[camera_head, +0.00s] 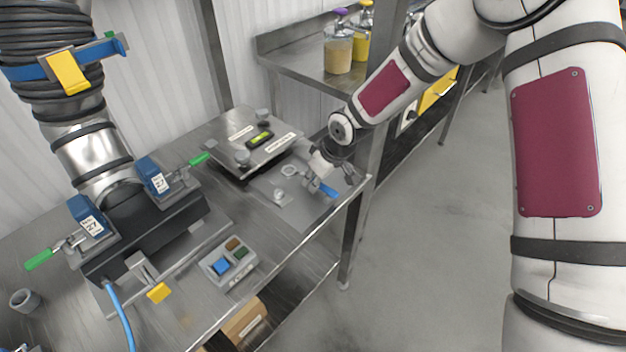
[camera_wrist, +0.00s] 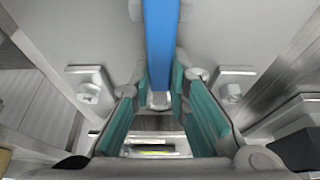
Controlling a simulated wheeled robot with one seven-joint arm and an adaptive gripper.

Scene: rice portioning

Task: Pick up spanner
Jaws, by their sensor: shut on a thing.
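The spanner has a blue handle (camera_head: 329,191), seen beside my gripper near the right edge of the steel table. In the wrist view the blue handle (camera_wrist: 161,40) runs from the top edge down between my gripper's teal finger pads, with a metal end below it. My gripper (camera_wrist: 160,82) is shut on the spanner, with a pad close at each side. In the head view my gripper (camera_head: 320,180) is small and points down, hiding part of the spanner. I cannot tell whether the spanner touches the surface.
A grey mat (camera_head: 300,214) holds small metal fittings (camera_head: 279,196). A button box (camera_head: 228,261) and a large clamped hose fitting are at left. Jars (camera_head: 338,56) stand on the back bench. Open floor lies right.

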